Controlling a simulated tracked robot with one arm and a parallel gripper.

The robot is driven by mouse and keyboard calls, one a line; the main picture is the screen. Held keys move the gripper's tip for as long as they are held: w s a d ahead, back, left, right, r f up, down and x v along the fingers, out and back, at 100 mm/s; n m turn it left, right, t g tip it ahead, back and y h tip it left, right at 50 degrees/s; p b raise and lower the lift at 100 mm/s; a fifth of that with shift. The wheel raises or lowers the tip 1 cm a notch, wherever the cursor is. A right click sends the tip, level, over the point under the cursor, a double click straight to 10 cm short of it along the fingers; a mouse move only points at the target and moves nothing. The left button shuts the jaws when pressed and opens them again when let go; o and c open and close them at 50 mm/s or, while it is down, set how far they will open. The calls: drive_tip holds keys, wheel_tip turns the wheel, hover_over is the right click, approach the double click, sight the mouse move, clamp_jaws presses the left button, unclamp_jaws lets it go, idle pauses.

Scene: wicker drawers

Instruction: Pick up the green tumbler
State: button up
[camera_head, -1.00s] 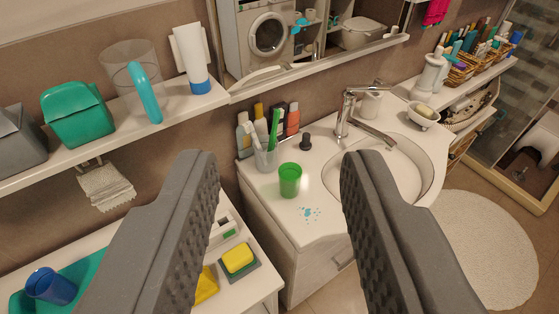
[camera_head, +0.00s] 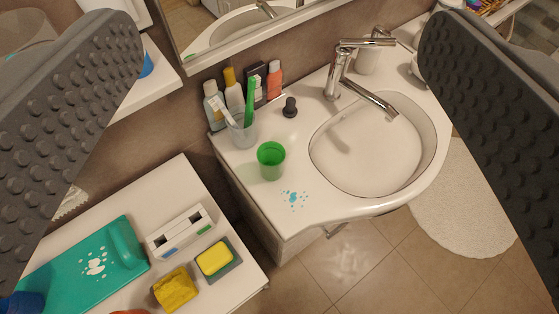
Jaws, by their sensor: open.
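The green tumbler (camera_head: 271,161) stands upright on the white washbasin counter, left of the basin. It is near the middle of the view, and I look down into its open top. My gripper (camera_head: 285,50) is open, with its two grey studded fingers wide apart at the left and right sides of the picture. The tumbler shows in the gap between them, lower than the fingertips and apart from both. Nothing is between the fingers.
A clear cup (camera_head: 241,130) with a green toothbrush stands just behind the tumbler, beside several bottles (camera_head: 233,92). A dark stopper (camera_head: 290,107), the faucet (camera_head: 345,75) and basin (camera_head: 370,150) are to the right. Blue spots mark the counter in front. A lower table (camera_head: 185,200) holds sponges and a teal tray.

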sight(278, 165)
drive_tip(key=w+d+f+g, duration=0.1)
drive_tip(key=w+d+f, duration=0.25)
drive_tip(key=f, duration=0.45)
drive_tip(key=w+d+f+n+b, duration=0.1)
drive_tip(key=w+d+f, duration=0.25)
drive_tip(key=f, duration=0.35)
drive_tip(key=w+d+f+g, duration=0.1)
drive_tip(key=w+d+f, duration=0.1)
drive_tip(key=w+f, duration=0.45)
drive_tip(key=a+f+n+y, duration=0.1)
drive_tip(key=a+f+y, duration=0.15)
drive_tip(key=f, duration=0.85)
drive_tip(key=a+f+n+y, duration=0.2)
drive_tip(key=a+f, duration=0.1)
drive_tip(key=f, duration=0.8)
drive_tip(key=x, duration=0.2)
drive_tip(key=b+x, duration=0.1)
drive_tip(key=x, duration=0.2)
drive_tip(key=b+x, duration=0.1)
drive_tip(key=x, duration=0.2)
drive_tip(key=shift+s+a+r, duration=0.1)
drive_tip(key=shift+a, duration=0.2)
drive_tip(key=shift+g, duration=0.3)
drive_tip(key=shift+a+b+x, duration=0.15)
drive_tip(key=shift+b+x, duration=0.25)
drive_tip(key=shift+x, duration=0.9)
drive_tip(key=shift+a+b+x, duration=0.15)
drive_tip(key=shift+b+x, duration=0.2)
drive_tip(key=shift+x, duration=0.95)
drive_tip(key=shift+s, duration=0.1)
